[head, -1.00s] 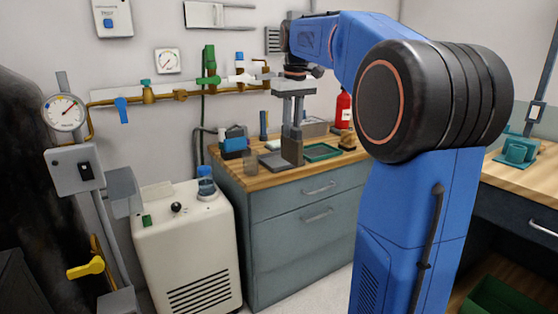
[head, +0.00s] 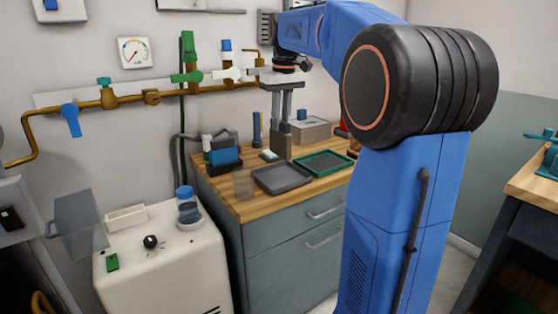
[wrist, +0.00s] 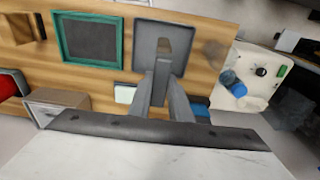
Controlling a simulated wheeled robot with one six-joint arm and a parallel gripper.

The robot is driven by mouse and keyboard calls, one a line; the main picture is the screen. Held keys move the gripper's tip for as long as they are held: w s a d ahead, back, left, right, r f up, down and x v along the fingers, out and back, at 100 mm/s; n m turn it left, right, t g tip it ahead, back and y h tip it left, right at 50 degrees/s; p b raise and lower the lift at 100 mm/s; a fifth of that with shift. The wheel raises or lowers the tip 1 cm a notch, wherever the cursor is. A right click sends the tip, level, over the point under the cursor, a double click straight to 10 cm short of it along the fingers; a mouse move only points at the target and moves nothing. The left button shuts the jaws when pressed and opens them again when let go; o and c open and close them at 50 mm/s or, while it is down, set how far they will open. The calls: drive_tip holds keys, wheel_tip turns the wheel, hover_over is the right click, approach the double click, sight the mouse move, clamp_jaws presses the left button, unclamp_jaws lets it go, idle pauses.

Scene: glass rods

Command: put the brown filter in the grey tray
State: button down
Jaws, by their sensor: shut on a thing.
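My gripper (head: 284,126) points down over the wooden worktop and is shut on the brown filter (head: 281,147), a small grey-brown block. In the head view the filter shows just behind the far edge of the grey tray (head: 283,189). In the wrist view my gripper (wrist: 163,66) has the filter (wrist: 164,47) at its fingertips, seen against the inside of the grey tray (wrist: 184,45). The fingers partly hide it, and its height above the tray cannot be told. The tray looks otherwise empty.
A green-rimmed tray (head: 325,163) lies right of the grey tray. A brownish see-through beaker (head: 243,185) and a blue rack (head: 224,153) stand to its left. A small pale block (head: 269,155) and a grey box (head: 308,130) are behind. Pipes with valves (head: 108,98) run along the wall.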

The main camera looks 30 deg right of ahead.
sight(281, 145)
drive_tip(key=shift+f, duration=4.3)
drive_tip(key=c, duration=1.6)
unclamp_jaws()
drive_tip(key=shift+c, duration=0.2)
drive_tip(key=r, duration=0.4)
drive_tip(key=s+r, duration=0.1)
drive_tip(key=r, duration=0.7)
drive_tip(key=shift+s+r, duration=0.15)
